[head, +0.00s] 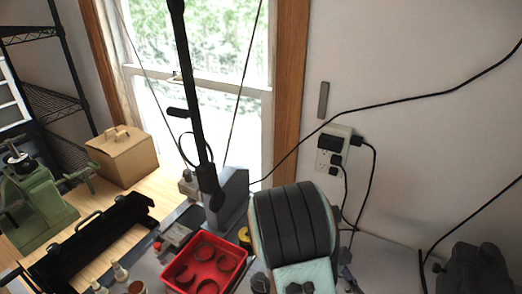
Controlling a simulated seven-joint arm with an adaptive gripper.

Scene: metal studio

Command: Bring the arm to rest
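I cannot make out my gripper or its fingers in the head view. Whether it is open, shut or holding anything does not show. The task names no object.
A red tray (187,274) with dark round pieces is on the bench at the bottom centre. A dark ribbed object (295,222) stands to its right. A black open frame (60,258), a green machine (35,208) and a cardboard-coloured box (122,160) are at left. Cables run from the wall outlet (331,147).

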